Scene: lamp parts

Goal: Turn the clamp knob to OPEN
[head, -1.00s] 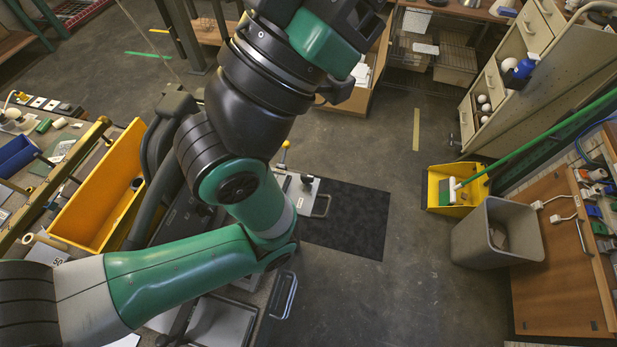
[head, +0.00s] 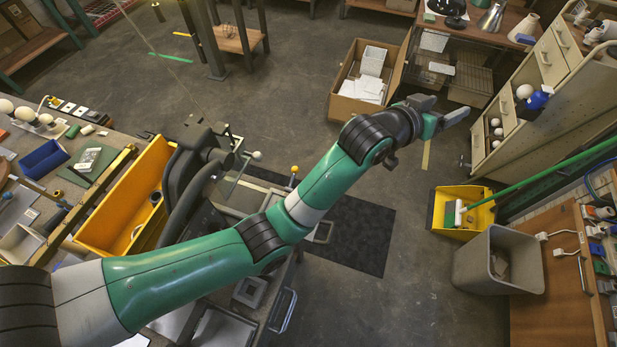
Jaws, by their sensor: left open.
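My left arm reaches from the lower left across the bench. Its left gripper (head: 443,109) is open and empty, with its fingers apart, out over the floor and well right of the bench. A dark fixture (head: 208,145) stands at the bench's far edge, with a rod ending in a white ball (head: 257,155). A yellow ball knob (head: 295,168) on a thin stem stands just right of it. I cannot tell which of these is the clamp knob, and no OPEN marking is readable. My arm hides part of the bench. My right gripper is not in view.
A yellow bin (head: 127,200) stands on the bench left of the fixture. A cardboard box (head: 367,82) is on the floor beyond the gripper. A drawer cabinet (head: 545,65), a yellow dustpan (head: 463,212) and a grey waste bin (head: 498,262) are at the right.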

